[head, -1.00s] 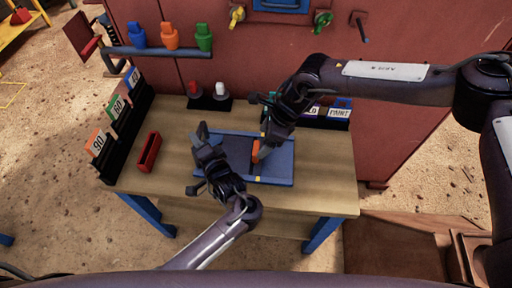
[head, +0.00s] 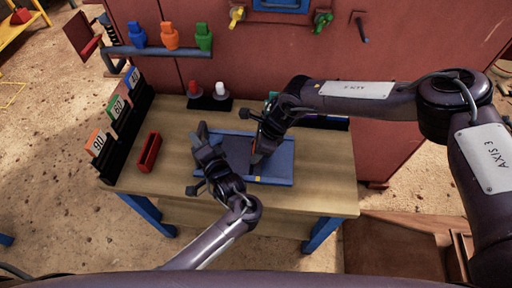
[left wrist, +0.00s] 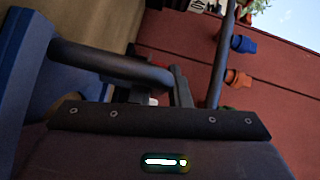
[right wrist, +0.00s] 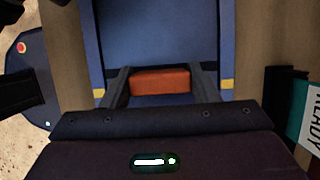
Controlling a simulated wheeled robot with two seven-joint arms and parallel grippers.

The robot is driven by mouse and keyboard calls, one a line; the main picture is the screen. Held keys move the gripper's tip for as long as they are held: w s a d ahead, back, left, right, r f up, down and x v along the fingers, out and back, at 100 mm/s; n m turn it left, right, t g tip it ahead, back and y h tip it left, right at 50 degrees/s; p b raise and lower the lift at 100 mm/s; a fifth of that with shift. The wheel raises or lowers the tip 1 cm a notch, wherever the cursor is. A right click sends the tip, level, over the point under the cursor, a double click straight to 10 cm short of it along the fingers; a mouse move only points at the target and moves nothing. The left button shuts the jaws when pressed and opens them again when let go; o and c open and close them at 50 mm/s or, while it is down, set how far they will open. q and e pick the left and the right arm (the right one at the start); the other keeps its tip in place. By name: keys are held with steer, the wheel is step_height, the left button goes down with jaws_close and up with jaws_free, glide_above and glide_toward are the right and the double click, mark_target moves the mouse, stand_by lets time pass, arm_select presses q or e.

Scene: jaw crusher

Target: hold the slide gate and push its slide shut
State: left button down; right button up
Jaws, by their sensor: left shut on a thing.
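The slide gate is a blue frame (head: 275,181) lying on the bench, with a dark slide (head: 236,150) inside it. An orange block (right wrist: 160,82) stands on the slide's edge. In the right wrist view my right gripper (right wrist: 162,88) has its fingers apart, one on each side of the block; contact is unclear. In the head view my right gripper (head: 262,145) largely hides the block. My left gripper (head: 205,152) is at the gate's left end, shut on a dark bar handle (left wrist: 110,64). The finger contact there is partly hidden.
Number signs in a black rack (head: 120,130) and a red tray (head: 149,152) are on the bench's left. Red and white knobs (head: 208,97) stand behind the gate. A red machine wall (head: 270,60) closes the back. The bench's front strip is clear.

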mark_target(238, 154)
steer(key=c, duration=0.6)
arm_select(q)
steer(key=shift+d, duration=0.1)
arm_select(e)
steer(key=shift+w+a, duration=0.1)
steer(key=shift+a, duration=2.1)
steer(key=shift+c, duration=0.2)
steer(key=o, duration=1.4)
steer(key=shift+d, duration=0.1)
steer(key=shift+w+d+r, duration=0.1)
steer(key=shift+r, duration=0.1)
steer(key=v, duration=1.1)
steer(key=shift+r, duration=0.3)
